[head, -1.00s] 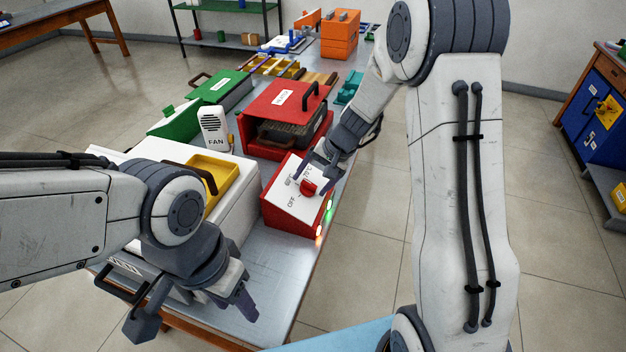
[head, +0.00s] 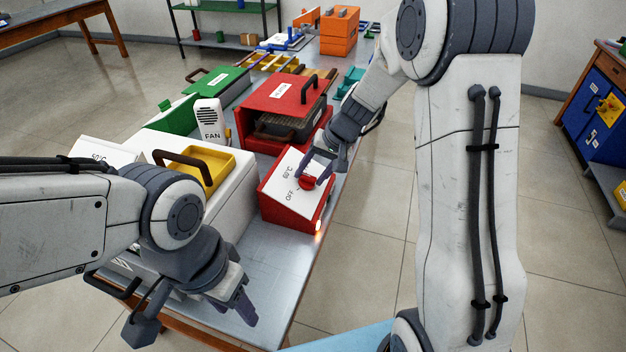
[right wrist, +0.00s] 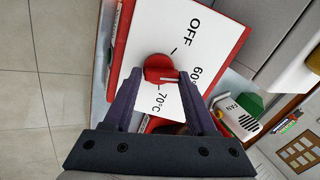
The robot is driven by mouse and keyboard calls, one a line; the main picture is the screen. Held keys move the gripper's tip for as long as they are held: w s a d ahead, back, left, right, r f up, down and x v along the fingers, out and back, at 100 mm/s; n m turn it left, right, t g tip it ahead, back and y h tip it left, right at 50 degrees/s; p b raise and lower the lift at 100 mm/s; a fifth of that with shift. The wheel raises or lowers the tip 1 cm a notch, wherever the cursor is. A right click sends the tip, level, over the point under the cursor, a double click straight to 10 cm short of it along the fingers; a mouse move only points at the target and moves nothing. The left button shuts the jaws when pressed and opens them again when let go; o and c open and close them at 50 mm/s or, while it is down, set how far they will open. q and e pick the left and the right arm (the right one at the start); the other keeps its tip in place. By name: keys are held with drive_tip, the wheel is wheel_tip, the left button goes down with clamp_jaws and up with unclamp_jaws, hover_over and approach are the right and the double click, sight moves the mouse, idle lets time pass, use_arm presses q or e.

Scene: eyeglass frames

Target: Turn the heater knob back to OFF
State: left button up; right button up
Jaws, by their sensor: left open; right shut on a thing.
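The heater is a red box (head: 286,211) with a sloping white dial plate (head: 278,177) at the table's right edge. Its round red knob (head: 307,183) also shows in the right wrist view (right wrist: 158,67). There the knob's white pointer line faces the 60° label, between the OFF and 70°C labels. My right gripper (head: 316,172) is at the dial, shut on the knob, with one purple finger on each side of it in the right wrist view (right wrist: 160,74). My left gripper (head: 242,301) is open and empty over the table's near end.
A red case with a black handle (head: 287,96) stands behind the heater. A white fan unit (head: 209,118) and a white box with a yellow tray (head: 212,168) stand to the left. Bare metal tabletop (head: 262,252) lies in front of the heater.

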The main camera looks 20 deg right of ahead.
drive_tip(key=n+b, duration=0.3)
drive_tip(key=b, duration=0.1)
drive_tip(key=n+b, duration=0.2)
drive_tip(key=shift+a+f+n, duration=0.1)
drive_tip(key=shift+a+n, duration=0.15)
drive_tip(key=shift+n, duration=0.05)
drive_tip(key=n+b, duration=0.2)
drive_tip(key=n, duration=0.1)
drive_tip(key=shift+b, duration=0.35)
use_arm(q)
drive_tip(key=shift+f+b, duration=0.75)
drive_tip(key=shift+f, duration=4.85)
use_arm(e)
drive_tip(key=shift+s+a+r+n, duration=0.1)
drive_tip(key=shift+n, duration=0.5)
drive_tip(key=shift+s+r+n, duration=0.1)
drive_tip(key=shift+n, duration=0.5)
use_arm(q)
drive_tip(key=shift+f, duration=0.1)
use_arm(e)
drive_tip(key=o, duration=1.3)
use_arm(q)
wheel_tip(320, 180, up, 2)
drive_tip(key=shift+p, duration=0.9)
use_arm(e)
drive_tip(key=v, duration=1)
drive_tip(key=shift+r, duration=0.25)
